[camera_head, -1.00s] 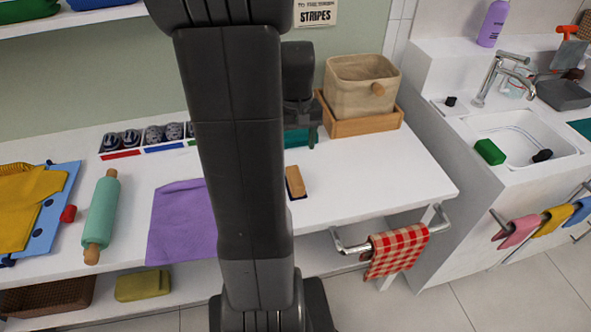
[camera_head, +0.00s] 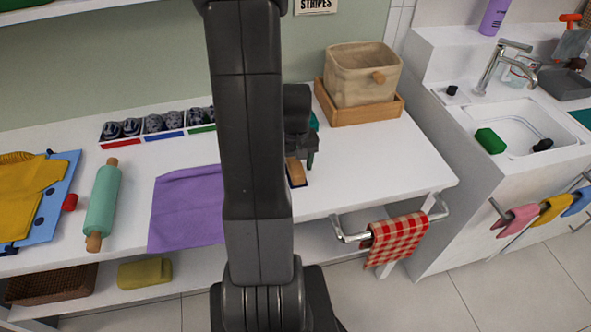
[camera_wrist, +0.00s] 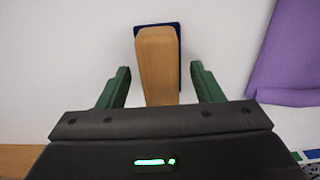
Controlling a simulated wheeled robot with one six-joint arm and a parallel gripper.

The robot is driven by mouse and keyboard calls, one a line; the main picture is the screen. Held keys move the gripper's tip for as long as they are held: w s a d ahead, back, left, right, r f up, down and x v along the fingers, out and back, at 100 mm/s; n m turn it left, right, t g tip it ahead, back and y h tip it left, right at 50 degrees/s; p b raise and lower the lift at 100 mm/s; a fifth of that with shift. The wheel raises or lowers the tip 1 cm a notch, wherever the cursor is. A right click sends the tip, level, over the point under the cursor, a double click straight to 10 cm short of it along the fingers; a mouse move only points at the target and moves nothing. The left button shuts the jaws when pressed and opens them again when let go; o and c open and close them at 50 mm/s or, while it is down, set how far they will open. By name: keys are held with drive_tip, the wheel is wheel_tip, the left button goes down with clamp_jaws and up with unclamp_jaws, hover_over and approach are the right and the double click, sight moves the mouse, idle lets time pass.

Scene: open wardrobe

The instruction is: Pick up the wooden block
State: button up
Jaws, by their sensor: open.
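The wooden block (camera_wrist: 157,65) is a light brown oblong piece with a dark blue pad under it, lying on the white table. In the wrist view it lies between the two green fingers of my gripper (camera_wrist: 160,88), with a gap on each side. In the head view the wooden block (camera_head: 296,172) shows just right of my arm, partly covered. My gripper (camera_head: 303,158) is open and comes down over the block, and its far finger is partly hidden. I cannot tell how far the fingertips are above the table.
A purple cloth (camera_head: 187,208) lies left of my arm. A wooden tray (camera_head: 362,115) holding a beige bin (camera_head: 360,75) stands at the back right. A rail with a checked towel (camera_head: 398,238) is at the front edge. The table right of the block is clear.

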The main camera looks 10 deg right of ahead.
sight(296, 164)
drive_tip(key=shift+f, duration=0.2)
drive_tip(key=c, duration=1.2)
drive_tip(key=shift+r, duration=5.05)
drive_tip(key=shift+c, duration=0.2)
